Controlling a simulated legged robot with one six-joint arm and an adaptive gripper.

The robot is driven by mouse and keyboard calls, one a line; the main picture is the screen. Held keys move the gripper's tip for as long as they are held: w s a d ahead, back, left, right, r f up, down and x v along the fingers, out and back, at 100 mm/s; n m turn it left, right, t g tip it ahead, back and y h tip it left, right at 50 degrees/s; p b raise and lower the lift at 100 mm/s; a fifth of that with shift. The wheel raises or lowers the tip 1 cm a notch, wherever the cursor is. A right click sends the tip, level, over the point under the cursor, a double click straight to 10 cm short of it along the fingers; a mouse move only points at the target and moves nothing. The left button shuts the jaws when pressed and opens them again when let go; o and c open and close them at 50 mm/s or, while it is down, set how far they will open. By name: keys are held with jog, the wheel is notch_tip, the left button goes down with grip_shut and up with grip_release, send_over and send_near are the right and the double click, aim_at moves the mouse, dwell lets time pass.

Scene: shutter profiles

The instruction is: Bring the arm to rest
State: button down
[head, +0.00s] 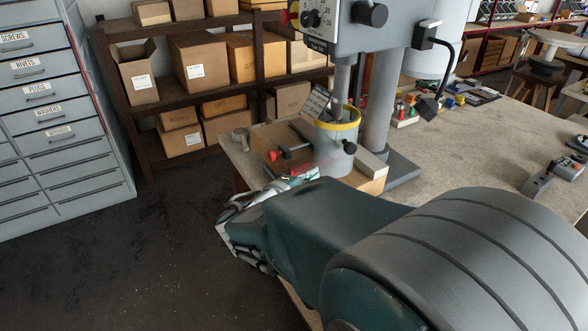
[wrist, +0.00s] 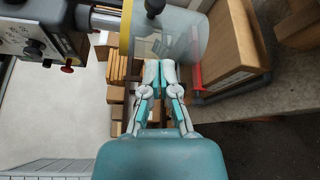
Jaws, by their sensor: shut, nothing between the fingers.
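My arm, teal with a grey ribbed upper part, reaches from the lower right of the head view toward the left end of the workbench (head: 485,150). My gripper (wrist: 160,65) shows in the middle of the wrist view, with white and teal fingers close together and nothing held. In the head view its fingers are partly hidden behind my arm, near the clear cylindrical guard (head: 336,148) of the drill press. In the wrist view the fingertips appear just below this guard (wrist: 185,38); I cannot tell whether they touch it.
The drill press (head: 375,100) stands on the bench, with a red-handled clamp (head: 290,152) beside its guard. A shelf (head: 180,98) of cardboard boxes stands behind, and a grey drawer cabinet (head: 60,120) at left. The dark floor (head: 140,260) between is clear.

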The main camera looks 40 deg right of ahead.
jog(key=shift+a, duration=0.25)
jog(key=shift+s, duration=0.1)
jog(key=s+a+f+m+g+y, duration=0.2)
jog(key=s+a+f+m+y, duration=0.3)
jog(key=a+y, duration=0.3)
jog(key=a+r+t+y, duration=0.2)
jog(key=a+t+y, duration=0.2)
jog(key=a+y, duration=0.4)
jog(key=a, duration=0.7)
jog(key=shift+s+a+r+m, duration=0.15)
jog(key=shift+s+a+m, duration=0.15)
jog(key=shift+a, duration=0.1)
